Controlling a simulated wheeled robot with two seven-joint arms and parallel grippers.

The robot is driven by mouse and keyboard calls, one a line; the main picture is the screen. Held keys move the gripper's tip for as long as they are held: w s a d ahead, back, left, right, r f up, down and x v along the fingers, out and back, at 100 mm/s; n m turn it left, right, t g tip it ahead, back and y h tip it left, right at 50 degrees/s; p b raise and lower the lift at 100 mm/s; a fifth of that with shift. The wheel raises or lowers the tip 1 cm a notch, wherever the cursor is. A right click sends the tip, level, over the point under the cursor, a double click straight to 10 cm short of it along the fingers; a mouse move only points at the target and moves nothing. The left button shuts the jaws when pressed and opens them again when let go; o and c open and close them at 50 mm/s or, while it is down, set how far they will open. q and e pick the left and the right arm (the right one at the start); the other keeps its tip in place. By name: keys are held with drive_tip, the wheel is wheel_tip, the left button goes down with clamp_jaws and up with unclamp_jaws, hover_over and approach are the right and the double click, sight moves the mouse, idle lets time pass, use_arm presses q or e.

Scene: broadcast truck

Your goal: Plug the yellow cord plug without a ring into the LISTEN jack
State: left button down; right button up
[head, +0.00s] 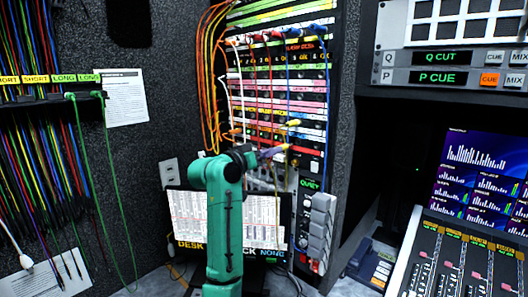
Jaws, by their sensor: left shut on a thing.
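My green left arm rises from the bottom centre of the head view. Its dark left gripper (263,156) is at the lower part of the patch panel (312,141) and is shut on a yellow plug (276,151) that points to the right. Another yellow plug (292,122) shows just above it. I cannot tell at this size whether either plug has a ring. The LISTEN label and jack cannot be made out. My right gripper is not in view.
Orange, yellow, white, red and blue cords (207,80) hang across the panel's left side and front. A mixing console (445,262) is at right. Many cords (40,160) hang at left.

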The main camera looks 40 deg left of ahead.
sight(284, 147)
use_arm(q)
drive_tip(key=shift+w, duration=0.9)
drive_tip(key=shift+w+p, duration=0.15)
drive_tip(key=shift+p, duration=0.15)
idle(0.7)
drive_tip(key=shift+w+r+p, duration=0.15)
drive_tip(key=shift+w+p, duration=0.65)
drive_tip(key=shift+w, duration=0.8)
drive_tip(key=shift+w, duration=0.25)
drive_tip(key=c, duration=0.7)
unclamp_jaws()
